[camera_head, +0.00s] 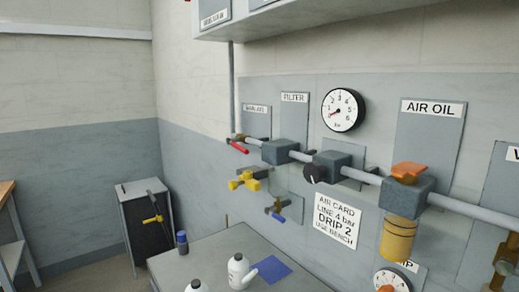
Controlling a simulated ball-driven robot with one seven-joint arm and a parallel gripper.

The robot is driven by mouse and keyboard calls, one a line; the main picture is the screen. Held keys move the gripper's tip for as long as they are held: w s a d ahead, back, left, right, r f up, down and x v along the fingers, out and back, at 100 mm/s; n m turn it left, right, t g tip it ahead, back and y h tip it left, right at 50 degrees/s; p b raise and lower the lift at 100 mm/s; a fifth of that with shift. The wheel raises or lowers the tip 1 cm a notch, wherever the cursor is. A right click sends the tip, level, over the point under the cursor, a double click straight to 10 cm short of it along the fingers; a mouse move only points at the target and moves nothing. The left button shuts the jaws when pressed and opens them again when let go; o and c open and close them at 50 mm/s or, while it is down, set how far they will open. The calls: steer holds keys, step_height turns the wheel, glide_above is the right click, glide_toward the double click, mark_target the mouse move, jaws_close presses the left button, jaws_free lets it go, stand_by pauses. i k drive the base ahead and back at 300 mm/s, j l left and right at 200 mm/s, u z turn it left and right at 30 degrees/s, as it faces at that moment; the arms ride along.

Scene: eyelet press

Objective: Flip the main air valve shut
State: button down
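A valve with a red lever (238,147) sits at the left end of the grey pipe on the wall panel. A small label plate (256,110), too blurred to read surely, is just above it. The red lever slants down to the right, roughly along the pipe. Whether the valve is open or shut I cannot tell surely from this angle. A brass body shows behind the lever. My gripper and arm are not in view.
A yellow-handled valve (245,181) and a blue-handled valve (276,212) hang below. A round gauge (343,110), a black knob (315,173) and an orange-topped oiler (408,172) are to the right. White bottles (240,272) stand on the bench (205,256) below.

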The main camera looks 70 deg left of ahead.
mark_target(237, 146)
steer(key=u, duration=1.85)
